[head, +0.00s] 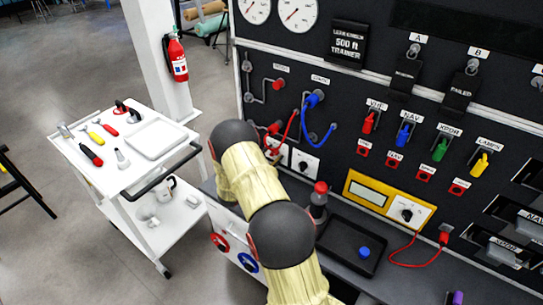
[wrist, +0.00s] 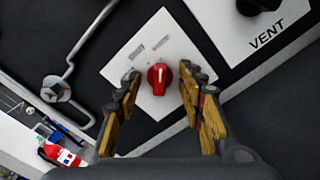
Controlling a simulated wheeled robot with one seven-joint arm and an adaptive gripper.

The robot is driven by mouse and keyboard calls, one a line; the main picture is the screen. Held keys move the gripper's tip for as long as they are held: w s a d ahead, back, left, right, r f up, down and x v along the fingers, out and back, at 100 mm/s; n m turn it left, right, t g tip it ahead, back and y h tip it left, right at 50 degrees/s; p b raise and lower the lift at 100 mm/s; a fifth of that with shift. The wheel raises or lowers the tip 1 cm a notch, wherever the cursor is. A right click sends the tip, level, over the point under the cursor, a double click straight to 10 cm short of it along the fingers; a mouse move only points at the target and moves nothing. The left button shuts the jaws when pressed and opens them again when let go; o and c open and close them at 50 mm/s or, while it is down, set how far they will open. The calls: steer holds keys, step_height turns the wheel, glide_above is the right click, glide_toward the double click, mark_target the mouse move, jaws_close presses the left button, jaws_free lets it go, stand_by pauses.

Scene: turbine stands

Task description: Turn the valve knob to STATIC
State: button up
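The red valve knob (wrist: 160,78) sits on a tilted white plate (wrist: 140,40) in the wrist view. A pale mark shows on the knob. Small labels on the plate are too blurred to read, so I cannot tell which one says STATIC. My gripper (wrist: 156,88) is open, with one yellow-and-black finger to the left of the knob and one to the right. Gaps show between the fingers and the knob; nothing is held. In the head view my arm covers most of this area, and the gripper is hidden.
A white plate marked VENT (wrist: 240,30) with a black knob is at the upper right of the wrist view. A grey pipe (wrist: 88,38) runs on the left. In the head view, a red-capped bottle (head: 319,200) and black tray (head: 348,245) stand on the bench near my arm.

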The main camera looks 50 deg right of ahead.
mark_target(272, 155)
steer(key=shift+a, duration=0.1)
steer(key=shift+s+a, duration=0.2)
steer(key=shift+a, duration=2.25)
steer(key=shift+r, duration=0.1)
steer(key=s+a+r+m+g+y, duration=0.2)
steer(key=s+a+r+m+y, duration=0.25)
steer(key=r, duration=0.45)
steer(key=s+a+r+m+g+y, duration=0.1)
steer(key=s+a+r+m+g, duration=0.2)
steer(key=s+a+r, duration=0.4)
steer(key=s+a+r+m+t+y, duration=0.1)
steer(key=s+a+r+t+y, duration=0.2)
steer(key=a, duration=0.7)
steer(key=s+a+r+m+t+y, duration=0.1)
steer(key=s+a+r+t+y, duration=0.2)
steer(key=a, duration=0.8)
steer(key=s+a+r+m+t+y, duration=0.1)
steer(key=s+a+r+t+y, duration=0.2)
steer(key=s+a+y, duration=0.3)
steer(key=a+r, duration=0.1)
steer(key=a, duration=0.4)
steer(key=shift+s, duration=0.15)
steer(key=shift+r+m+y, duration=0.1)
steer(key=shift+m+y, duration=0.15)
steer(key=shift+c, duration=0.3)
